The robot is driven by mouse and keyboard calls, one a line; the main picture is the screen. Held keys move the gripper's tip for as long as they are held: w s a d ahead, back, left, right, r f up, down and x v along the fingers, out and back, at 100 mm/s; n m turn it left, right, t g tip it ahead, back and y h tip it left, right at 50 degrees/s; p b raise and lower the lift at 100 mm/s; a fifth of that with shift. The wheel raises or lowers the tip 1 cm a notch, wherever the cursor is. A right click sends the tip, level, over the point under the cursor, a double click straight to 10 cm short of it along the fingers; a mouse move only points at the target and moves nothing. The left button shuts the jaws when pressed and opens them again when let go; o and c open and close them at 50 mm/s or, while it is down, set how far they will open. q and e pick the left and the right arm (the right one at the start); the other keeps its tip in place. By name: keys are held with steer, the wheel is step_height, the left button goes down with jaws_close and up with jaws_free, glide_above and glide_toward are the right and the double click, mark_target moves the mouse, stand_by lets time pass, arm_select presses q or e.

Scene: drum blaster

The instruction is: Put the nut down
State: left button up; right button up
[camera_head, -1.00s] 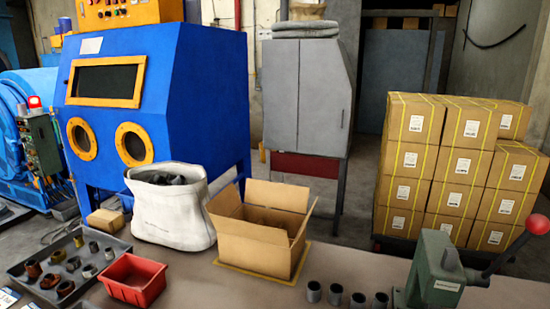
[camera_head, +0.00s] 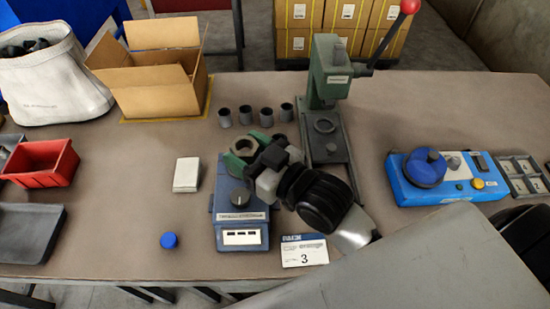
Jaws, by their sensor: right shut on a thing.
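The nut (camera_head: 243,146) is a dark, olive-grey ring in the middle of the head view. My right gripper (camera_head: 248,154) comes in from the lower right and is shut on the nut. It holds the nut over the top of a blue bench device (camera_head: 227,193) with a black knob and a white display panel. The gripper hides part of that device's top. I cannot tell whether the nut touches it. My left gripper is not in view.
A green lever press (camera_head: 326,72) stands behind right of the gripper, with several dark cylinders (camera_head: 266,117) left of it. A white block (camera_head: 187,174), blue cap (camera_head: 169,240) and number card (camera_head: 305,252) lie nearby. Red bin (camera_head: 38,163) and open carton (camera_head: 160,95) are left.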

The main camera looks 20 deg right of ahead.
steer(key=w+a+f+n+g+y, duration=0.2)
steer(key=w+a+n+g+y, duration=0.3)
steer(key=a+n+g+y, duration=0.1)
steer(key=shift+a+f+n+g+y, duration=0.15)
steer(key=shift+a+n+g+y, duration=0.3)
steer(key=shift+a+g, duration=0.25)
steer(key=shift+s+a+n+g+y, duration=0.1)
steer(key=shift+n+g+y, duration=0.2)
steer(key=shift+g, duration=0.3)
steer(key=shift+s+d+n+g+y, duration=0.15)
steer(key=shift+d+n+g+y, duration=0.1)
steer(key=shift+d+n+g, duration=0.55)
steer(key=shift+s+d+n+g+y, duration=0.1)
steer(key=shift+d+n+g+y, duration=0.25)
steer(key=shift+g, duration=0.8)
steer(key=shift+s+d+n+g+y, duration=0.15)
steer(key=shift+d+n+g, duration=0.3)
steer(key=shift+n+g, duration=0.4)
